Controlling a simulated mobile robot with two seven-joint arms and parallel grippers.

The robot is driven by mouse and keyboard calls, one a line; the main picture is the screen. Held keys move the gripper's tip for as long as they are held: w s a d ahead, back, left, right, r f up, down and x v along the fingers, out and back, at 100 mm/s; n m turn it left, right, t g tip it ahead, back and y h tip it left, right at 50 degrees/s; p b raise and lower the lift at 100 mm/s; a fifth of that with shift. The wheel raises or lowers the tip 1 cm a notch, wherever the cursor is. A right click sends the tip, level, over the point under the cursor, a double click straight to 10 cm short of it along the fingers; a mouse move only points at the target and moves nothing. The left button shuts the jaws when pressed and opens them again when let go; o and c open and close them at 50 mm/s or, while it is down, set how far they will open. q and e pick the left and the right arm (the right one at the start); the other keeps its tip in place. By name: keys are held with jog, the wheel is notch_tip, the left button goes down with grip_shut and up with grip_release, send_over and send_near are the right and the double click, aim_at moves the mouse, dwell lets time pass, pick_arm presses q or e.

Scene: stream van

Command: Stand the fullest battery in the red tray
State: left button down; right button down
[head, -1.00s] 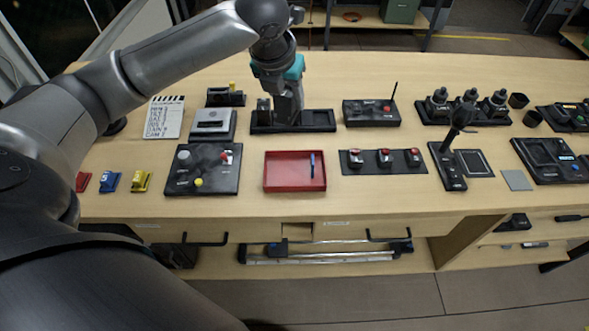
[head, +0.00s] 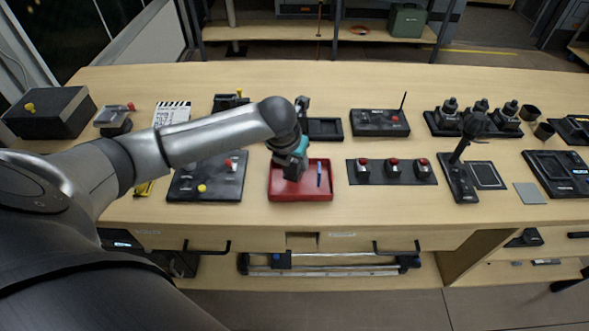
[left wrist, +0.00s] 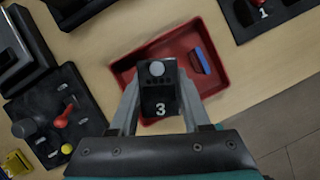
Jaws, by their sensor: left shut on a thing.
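My left gripper (head: 291,174) points down over the red tray (head: 318,194) in the head view. In the left wrist view it is shut on a black battery (left wrist: 159,92) marked with a white 3, with a round grey spot on its top. The battery looks upright between the fingers, over the left part of the tray (left wrist: 218,84). I cannot tell whether its base touches the tray floor. A blue pen-like thing (head: 319,174) lies in the tray's right part, apart from the battery. My right gripper is not in view.
A black holder (head: 325,128) stands behind the tray, partly hidden by my arm. A black control panel (head: 216,188) with knobs is to the left, and a panel with several red-topped switches (head: 393,172) is to the right. Bare wood lies in front of the tray.

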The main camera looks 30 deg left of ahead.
aim_at(295, 169)
pick_arm(q)
jog(key=shift+f, duration=1.5)
jog(key=shift+f, duration=0.1)
jog(key=shift+c, duration=1.8)
grip_release()
jog(key=p+v, duration=0.2)
jog(key=v, duration=1)
jog(key=shift+w, duration=0.1)
